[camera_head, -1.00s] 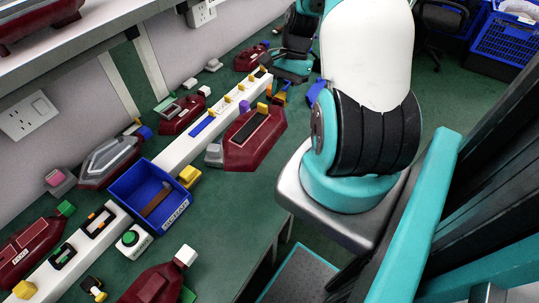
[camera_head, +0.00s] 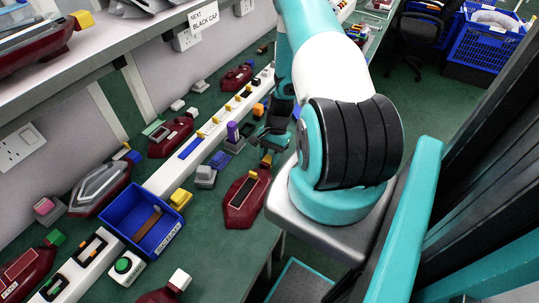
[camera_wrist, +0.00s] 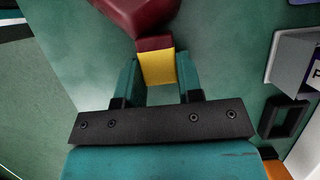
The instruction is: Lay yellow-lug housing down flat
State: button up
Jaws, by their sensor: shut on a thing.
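The yellow-lug housing is a dark red body (camera_head: 240,208) with a dark strip on its face and a yellow lug (camera_head: 266,160) at its far end. It is close to the table's right edge; I cannot tell whether it touches the green top. My gripper (camera_head: 274,137) is at the lug end, partly hidden by my arm. In the wrist view, my gripper (camera_wrist: 157,78) has its two teal fingers either side of the yellow lug (camera_wrist: 157,68). The red body (camera_wrist: 140,14) extends past the top of that picture.
A grey block (camera_head: 205,177) and a purple piece on a grey stand (camera_head: 233,132) are left of the housing. A white rail (camera_head: 170,175) runs along the table. A blue bin (camera_head: 112,225) is nearer. Green tabletop (camera_head: 215,250) is bare below the housing.

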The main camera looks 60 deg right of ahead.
jog(key=shift+f, duration=0.1)
jog(key=o, duration=1)
